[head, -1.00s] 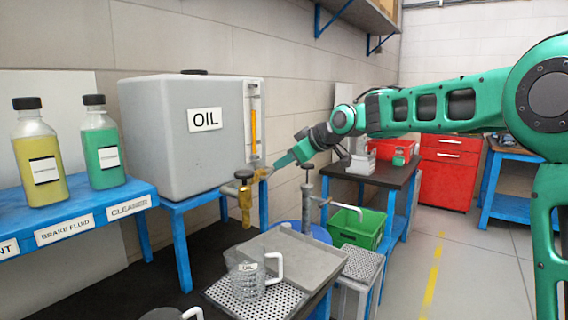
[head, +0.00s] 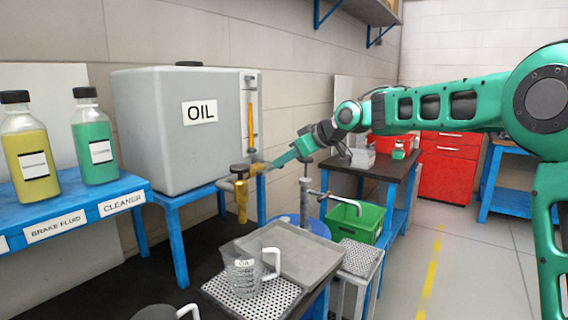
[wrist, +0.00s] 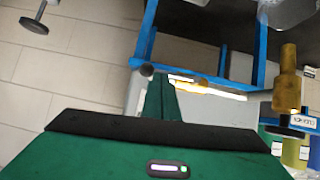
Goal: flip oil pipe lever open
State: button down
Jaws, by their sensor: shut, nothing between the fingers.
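The grey oil tank (head: 165,145), labelled OIL, stands on a blue stand. A brass tap (head: 241,200) with a dark knob on top hangs from the pipe at its front right corner. The tap also shows in the wrist view (wrist: 287,75), spout upward, with its dark knob (wrist: 284,131) below. My gripper (head: 270,167) is shut and empty, its tips close to the pipe just right of the tap. In the wrist view its green fingers (wrist: 159,95) lie together, left of the tap. I cannot tell whether they touch the lever, which is not clearly distinguishable.
A clear measuring jug (head: 240,274) stands on a perforated tray below the tap. Beside it rise a metal stand and another spout (head: 345,203), with a green crate (head: 366,222) behind. Bottles stand on the left blue shelf (head: 75,210). The floor at right is clear.

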jog(key=w+a+r+v, duration=0.1)
jog(key=r+v, duration=0.1)
jog(key=v, duration=1)
jog(key=shift+d+r, duration=0.25)
jog(key=shift+r, duration=0.15)
jog(key=s+d+f+m+h, duration=0.25)
jog(key=s+d+f, duration=0.25)
jog(key=d, duration=0.4)
jog(key=s+d+f+m+g+h, duration=0.1)
jog(key=s+d+f+m+h, duration=0.1)
jog(key=s+d+f+m, duration=0.45)
jog(key=s+d+f+m+h, duration=0.1)
jog(key=s+d+f+h, duration=0.25)
jog(key=d, duration=0.65)
jog(key=s+d+f+m+g, duration=0.2)
jog(key=s+f, duration=0.3)
jog(key=s, duration=0.5)
jog(key=s+d+f+m+g, duration=0.2)
jog(key=s+d+f, duration=0.3)
jog(key=s, duration=0.5)
jog(key=s+d+f+m+g, duration=0.2)
jog(key=s+d+f+m, duration=0.2)
jog(key=s, duration=0.6)
jog(key=shift+s+f+h, duration=0.4)
jog(key=shift+f, duration=0.3)
